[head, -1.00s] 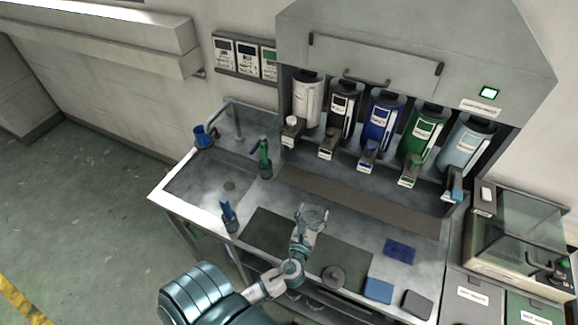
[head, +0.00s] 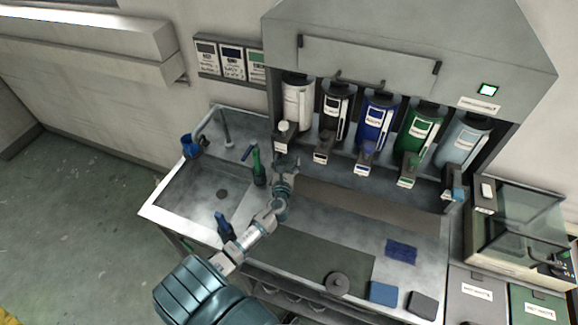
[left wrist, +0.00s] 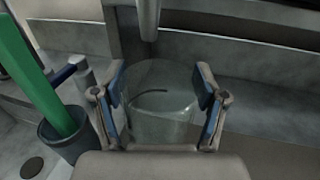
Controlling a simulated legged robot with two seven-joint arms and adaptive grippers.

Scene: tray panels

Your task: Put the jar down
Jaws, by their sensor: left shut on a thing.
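The jar is clear glass and stands upright between my fingers in the left wrist view (left wrist: 162,112). My left gripper (left wrist: 160,90) is shut on it, with one blue pad on each side. In the head view my left gripper (head: 286,168) is at the back of the counter, below the white dispenser (head: 297,103) and its spout. There the jar is hard to make out against the grey metal. I cannot tell whether its base touches the surface below. My right gripper is not in view.
A green-handled tool in a dark cup (head: 259,176) stands close left of my left gripper. A sink (head: 205,190) and a blue bottle (head: 224,226) are further left. A dark mat (head: 320,262), a round grey lid-like piece (head: 336,283) and blue cloths lie in front and to the right.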

